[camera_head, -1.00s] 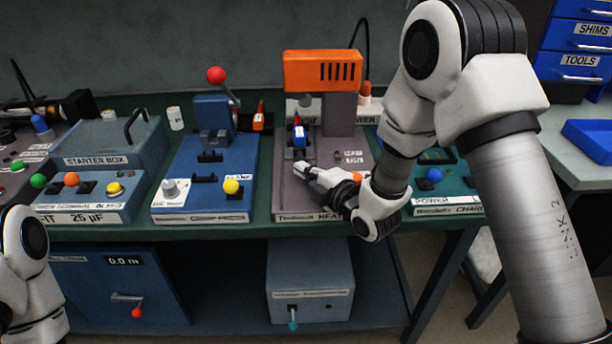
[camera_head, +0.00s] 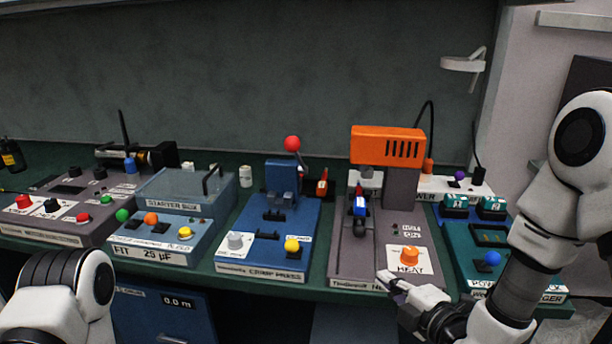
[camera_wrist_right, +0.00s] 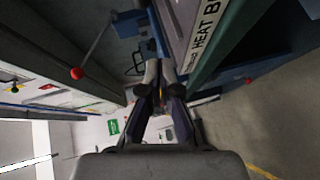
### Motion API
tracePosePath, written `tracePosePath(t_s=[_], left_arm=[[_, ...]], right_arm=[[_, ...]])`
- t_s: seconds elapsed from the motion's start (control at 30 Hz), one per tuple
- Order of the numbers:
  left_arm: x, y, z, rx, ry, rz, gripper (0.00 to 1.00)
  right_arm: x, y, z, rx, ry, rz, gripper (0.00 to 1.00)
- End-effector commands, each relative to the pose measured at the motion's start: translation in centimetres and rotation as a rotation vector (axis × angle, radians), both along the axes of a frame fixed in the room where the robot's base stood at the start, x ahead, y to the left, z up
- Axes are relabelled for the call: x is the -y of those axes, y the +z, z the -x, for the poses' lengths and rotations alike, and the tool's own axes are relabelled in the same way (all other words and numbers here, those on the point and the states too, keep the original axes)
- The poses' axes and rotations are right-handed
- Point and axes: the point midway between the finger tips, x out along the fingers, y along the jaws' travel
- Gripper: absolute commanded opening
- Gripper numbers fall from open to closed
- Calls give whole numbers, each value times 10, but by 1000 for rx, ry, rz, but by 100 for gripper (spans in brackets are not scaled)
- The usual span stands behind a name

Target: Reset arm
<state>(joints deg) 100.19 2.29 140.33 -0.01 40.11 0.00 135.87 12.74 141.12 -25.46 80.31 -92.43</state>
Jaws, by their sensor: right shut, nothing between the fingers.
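My right gripper (camera_head: 388,280) is shut and empty at the front edge of the grey heat station, just below and left of its orange HEAT knob (camera_head: 409,256). In the right wrist view its two fingers (camera_wrist_right: 158,72) are close together with nothing held. The heat station (camera_head: 345,250) has an orange head (camera_head: 387,147) and a small blue-and-red item (camera_head: 360,207) under it. Of my left arm (camera_head: 70,300) only white and dark links show at the lower left; its gripper is out of view.
Left of the heat station stand a blue crimp press (camera_head: 260,250) with a red ball lever (camera_head: 292,143), and a starter box (camera_head: 195,188). A teal charger (camera_head: 475,258) stands at the right, partly behind my right arm. Blue cabinets (camera_head: 155,325) lie under the bench (camera_head: 330,287).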

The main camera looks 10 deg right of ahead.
Motion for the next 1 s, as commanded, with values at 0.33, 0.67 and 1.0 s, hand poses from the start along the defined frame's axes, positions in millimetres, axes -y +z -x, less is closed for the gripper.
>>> tracePosePath(t_s=[0.33,0.67,1.0], left_arm=[[0,108,-1,1,0,0,40],[0,103,0,0,0,0,40],[0,104,0,1,0,0,40]], right_arm=[[9,-181,182,-1021,-391,-220,0],[37,-218,278,-1327,-1429,-792,0],[37,-218,278,-1317,-1469,-834,0]])
